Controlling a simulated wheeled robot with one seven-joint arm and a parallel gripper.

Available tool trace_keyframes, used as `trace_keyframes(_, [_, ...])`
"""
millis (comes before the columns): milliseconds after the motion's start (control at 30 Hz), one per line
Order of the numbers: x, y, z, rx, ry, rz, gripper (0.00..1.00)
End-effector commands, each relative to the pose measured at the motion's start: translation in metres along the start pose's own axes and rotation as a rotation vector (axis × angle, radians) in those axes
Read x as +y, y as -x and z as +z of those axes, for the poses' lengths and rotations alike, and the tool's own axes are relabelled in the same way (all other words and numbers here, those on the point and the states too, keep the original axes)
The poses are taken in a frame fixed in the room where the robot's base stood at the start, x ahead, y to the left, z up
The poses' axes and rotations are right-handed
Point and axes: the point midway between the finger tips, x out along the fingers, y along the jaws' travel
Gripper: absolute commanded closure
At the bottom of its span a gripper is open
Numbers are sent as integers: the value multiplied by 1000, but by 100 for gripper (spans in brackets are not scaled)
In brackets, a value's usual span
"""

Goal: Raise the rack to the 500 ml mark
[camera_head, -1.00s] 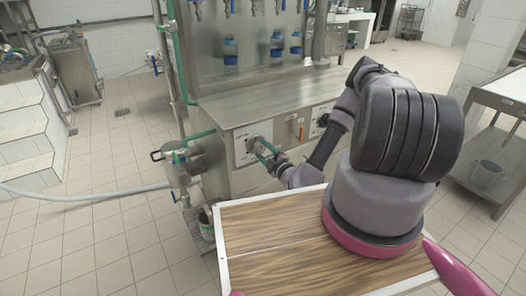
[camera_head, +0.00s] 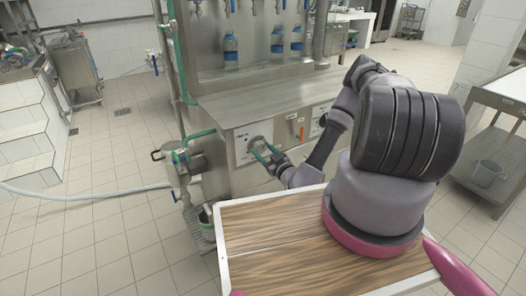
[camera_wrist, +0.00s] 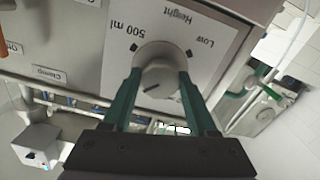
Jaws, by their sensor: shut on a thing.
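The height knob (camera_wrist: 158,78) is a pale round knob on a white plate, seen upside down in the wrist view. A dark line on its face slants toward the lower left. The plate reads Height, with a mark beside 500 ml (camera_wrist: 122,38) and another beside Low (camera_wrist: 205,43). My gripper (camera_wrist: 160,92) is shut on the knob, one green finger on each side. In the head view my gripper (camera_head: 262,152) is at the plate on the machine's front. Blue-topped bottles (camera_head: 231,52) stand under the taps at the back; the rack itself is not clearly seen.
A Clamp label (camera_wrist: 49,74) is beside the knob plate. An orange-red handle (camera_head: 301,131) and a second plate are to its right. A steel vessel with pipes (camera_head: 180,160) stands close on the left. The left floor is mostly clear, except for a pale hose (camera_head: 90,198).

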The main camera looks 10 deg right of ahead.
Motion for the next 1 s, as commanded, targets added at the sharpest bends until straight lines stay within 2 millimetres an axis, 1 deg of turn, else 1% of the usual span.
trace_keyframes(700, [-2, 1, 1, -4, -677, 1, 97])
trace_keyframes(1000, [-2, 1, 1, -4, -929, 2, 97])
